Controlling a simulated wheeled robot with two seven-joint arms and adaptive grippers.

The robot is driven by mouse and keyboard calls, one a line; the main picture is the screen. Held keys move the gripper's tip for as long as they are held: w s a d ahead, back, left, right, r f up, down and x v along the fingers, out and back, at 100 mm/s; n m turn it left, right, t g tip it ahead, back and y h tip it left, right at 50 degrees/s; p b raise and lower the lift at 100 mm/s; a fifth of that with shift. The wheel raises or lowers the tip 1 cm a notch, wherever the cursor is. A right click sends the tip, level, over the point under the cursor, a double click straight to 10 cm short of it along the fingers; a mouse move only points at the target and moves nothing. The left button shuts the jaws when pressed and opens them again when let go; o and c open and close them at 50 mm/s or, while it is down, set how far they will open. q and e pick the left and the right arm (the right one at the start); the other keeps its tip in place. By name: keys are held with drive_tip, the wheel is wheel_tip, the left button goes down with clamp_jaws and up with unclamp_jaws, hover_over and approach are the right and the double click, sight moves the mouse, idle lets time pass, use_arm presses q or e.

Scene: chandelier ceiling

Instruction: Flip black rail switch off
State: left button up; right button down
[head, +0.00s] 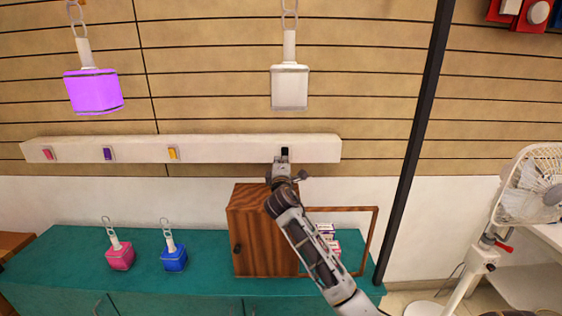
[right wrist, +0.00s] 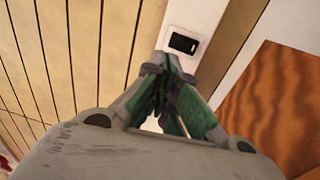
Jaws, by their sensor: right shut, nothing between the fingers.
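The black switch (head: 285,151) sits at the right end of a white rail (head: 215,149) on the wall. In the right wrist view the black switch (right wrist: 183,43) shows in a pale frame, just beyond my fingertips. My right gripper (head: 282,160) is shut and empty, right below the black switch. Its closed fingertips (right wrist: 168,66) show in the right wrist view. I cannot tell whether they touch the switch's frame. My left gripper is not in view.
The rail also carries red (head: 48,154), purple (head: 107,154) and yellow (head: 173,153) switches. A lit purple lantern (head: 93,92) and a white lantern (head: 289,87) hang above. A wooden cabinet (head: 250,235) stands below on a green counter (head: 200,281). A fan (head: 530,188) is right.

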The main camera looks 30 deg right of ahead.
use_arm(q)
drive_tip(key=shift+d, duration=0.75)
use_arm(e)
drive_tip(key=shift+r+v, duration=0.25)
drive_tip(key=shift+v, duration=0.85)
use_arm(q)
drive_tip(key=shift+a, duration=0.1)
